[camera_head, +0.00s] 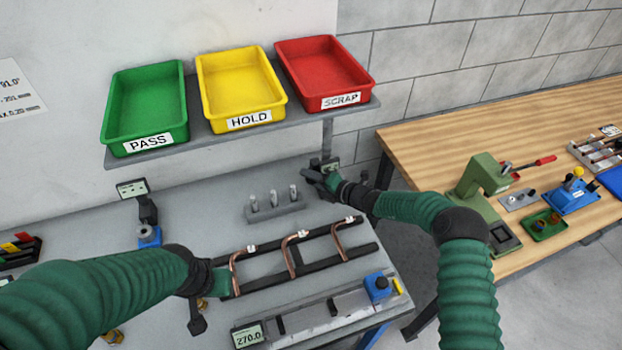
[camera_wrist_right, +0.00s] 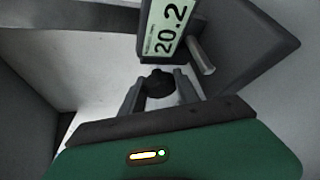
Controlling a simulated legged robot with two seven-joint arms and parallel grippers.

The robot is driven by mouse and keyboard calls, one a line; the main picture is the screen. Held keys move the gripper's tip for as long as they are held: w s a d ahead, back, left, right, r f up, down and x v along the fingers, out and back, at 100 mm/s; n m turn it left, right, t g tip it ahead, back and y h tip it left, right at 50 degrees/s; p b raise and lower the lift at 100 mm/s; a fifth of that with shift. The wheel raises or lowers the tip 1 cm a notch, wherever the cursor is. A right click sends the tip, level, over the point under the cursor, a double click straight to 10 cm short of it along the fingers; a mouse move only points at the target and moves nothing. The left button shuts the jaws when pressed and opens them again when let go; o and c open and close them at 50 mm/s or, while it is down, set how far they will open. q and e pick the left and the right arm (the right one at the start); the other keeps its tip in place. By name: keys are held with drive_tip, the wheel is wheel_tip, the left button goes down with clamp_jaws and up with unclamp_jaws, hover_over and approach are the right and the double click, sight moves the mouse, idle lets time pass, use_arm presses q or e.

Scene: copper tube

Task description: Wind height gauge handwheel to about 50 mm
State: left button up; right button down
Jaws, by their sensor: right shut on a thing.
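The height gauge (camera_head: 327,140) stands at the back right of the grey bench, partly hidden by my right gripper. Its display (camera_wrist_right: 168,28) reads 20.2 in the right wrist view. The dark handwheel (camera_wrist_right: 158,82) sits just below the display, between my right fingers. My right gripper (camera_wrist_right: 157,92) is shut on this handwheel; it also shows in the head view (camera_head: 314,176) at the gauge. A grey metal pin (camera_wrist_right: 202,58) sticks out beside the display. My left gripper (camera_head: 197,318) hangs low over the front left of the bench, and its jaws are unclear.
A rack with copper tubes (camera_head: 290,258) lies mid-bench, with a holder of grey pins (camera_head: 274,207) behind it. A measuring rail (camera_head: 330,315) reading 270.0 lies in front. Green, yellow and red trays (camera_head: 230,88) stand on a shelf above. A wooden table (camera_head: 430,140) is at right.

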drive_tip(key=shift+d+f+b, duration=0.3)
drive_tip(key=shift+f+b, duration=0.1)
drive_tip(key=shift+b, duration=0.1)
drive_tip(key=m+y+b, duration=0.1)
drive_tip(key=b, duration=0.1)
drive_tip(key=m+y+b, duration=0.1)
drive_tip(key=b, duration=0.1)
drive_tip(key=shift+f+m+t, duration=0.2)
drive_tip(key=shift+m+t, duration=0.1)
use_arm(q)
drive_tip(key=shift+s+d+f+b, duration=0.1)
drive_tip(key=shift+f+b, duration=1.55)
drive_tip(key=shift+f, duration=2.55)
use_arm(e)
drive_tip(key=shift+s+a+r+m+y, duration=0.1)
drive_tip(key=shift+m+y, duration=0.3)
drive_tip(key=shift+m, duration=0.2)
drive_tip(key=shift+s+a+m+y, duration=0.1)
drive_tip(key=shift+m+y, duration=0.3)
drive_tip(key=shift+m, duration=0.2)
drive_tip(key=shift+t, duration=0.3)
drive_tip(key=c, duration=1.2)
unclamp_jaws()
use_arm(q)
drive_tip(key=shift+d, duration=0.1)
use_arm(e)
drive_tip(key=shift+d+r, duration=0.1)
drive_tip(key=shift+r, duration=0.05)
drive_tip(key=shift+r, duration=0.1)
